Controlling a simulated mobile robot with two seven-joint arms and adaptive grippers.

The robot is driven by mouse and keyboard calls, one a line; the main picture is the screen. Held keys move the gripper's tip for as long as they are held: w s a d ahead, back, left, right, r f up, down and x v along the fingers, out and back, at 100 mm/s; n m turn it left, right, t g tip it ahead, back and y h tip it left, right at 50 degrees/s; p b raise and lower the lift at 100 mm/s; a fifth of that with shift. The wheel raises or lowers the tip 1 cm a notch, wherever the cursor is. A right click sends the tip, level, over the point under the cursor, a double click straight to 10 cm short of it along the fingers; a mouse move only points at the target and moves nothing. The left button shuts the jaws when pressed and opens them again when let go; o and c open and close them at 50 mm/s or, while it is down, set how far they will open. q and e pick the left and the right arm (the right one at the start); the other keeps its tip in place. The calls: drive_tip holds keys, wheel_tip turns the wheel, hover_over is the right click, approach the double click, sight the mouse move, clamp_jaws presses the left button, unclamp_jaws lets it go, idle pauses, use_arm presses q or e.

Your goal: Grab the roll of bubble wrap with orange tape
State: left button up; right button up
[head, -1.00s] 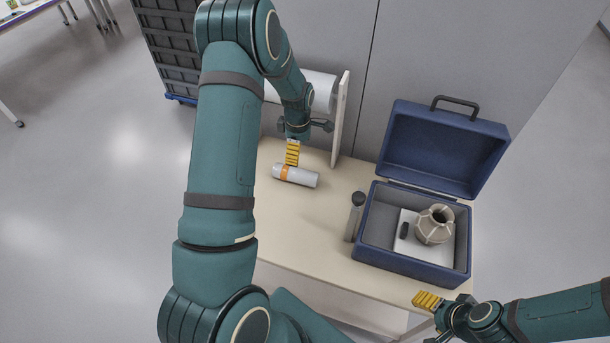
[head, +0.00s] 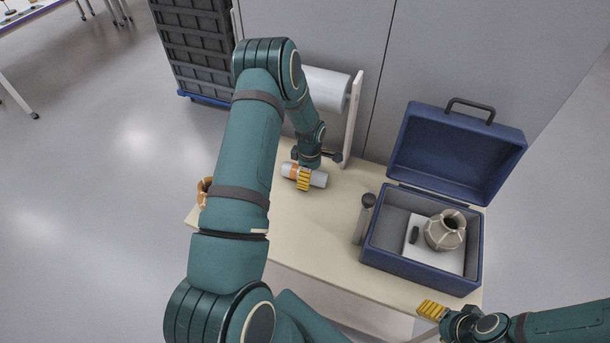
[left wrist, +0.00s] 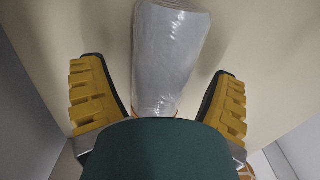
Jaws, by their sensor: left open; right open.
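The roll of bubble wrap (head: 319,180) is a small pale cylinder lying on the table, with an orange tape band partly hidden by my left gripper. My left gripper (head: 303,182) is over the roll in the head view. In the left wrist view, the roll (left wrist: 170,55) lies between the two spread yellow fingers of my left gripper (left wrist: 157,82), with visible gaps on both sides. My palm hides its near part. My right gripper (head: 431,310) is open and empty at the table's front right corner.
An open blue case (head: 425,278) holds a cracked pot (head: 445,232) on a white pad. A grey bottle with a dark cap (head: 363,220) stands beside it. The table's front middle (head: 320,240) is clear.

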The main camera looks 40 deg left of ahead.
use_arm(q)
drive_tip(key=c, duration=1.2)
drive_tip(key=shift+r, duration=0.15)
